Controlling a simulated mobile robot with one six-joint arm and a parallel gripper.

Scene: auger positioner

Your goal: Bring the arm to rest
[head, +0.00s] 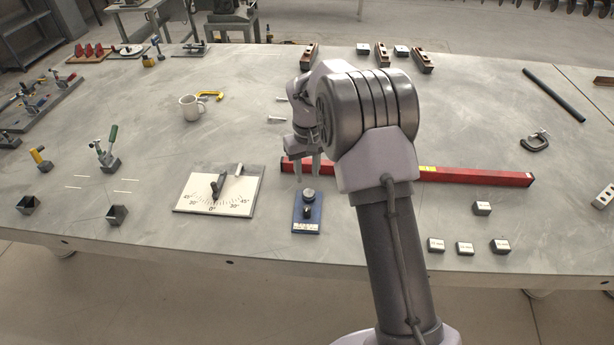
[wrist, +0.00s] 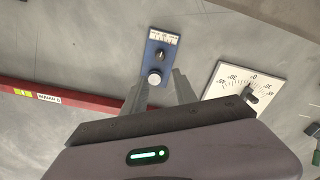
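My gripper (head: 308,178) hangs from the arm with its fingers pointing down above the table, at the far edge of a small blue plate. Its two fingers stand apart with nothing visible held between them. The blue plate (head: 299,222) carries a round silver knob (head: 308,194), a dark knob and a white scale strip. In the wrist view, the silver knob (wrist: 155,78) shows between the fingertips (wrist: 159,83), and the blue plate (wrist: 150,62) lies beyond. In the head view, the knob looks just below the fingertips; the exact gap is hard to tell.
A white angle-scale board (head: 248,197) with a dark pointer lies left of the blue plate. A long red bar (head: 470,176) lies behind my arm. Small metal blocks (head: 465,248) lie right. A mug (head: 192,108) and clamps stand left. Open tabletop lies between them.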

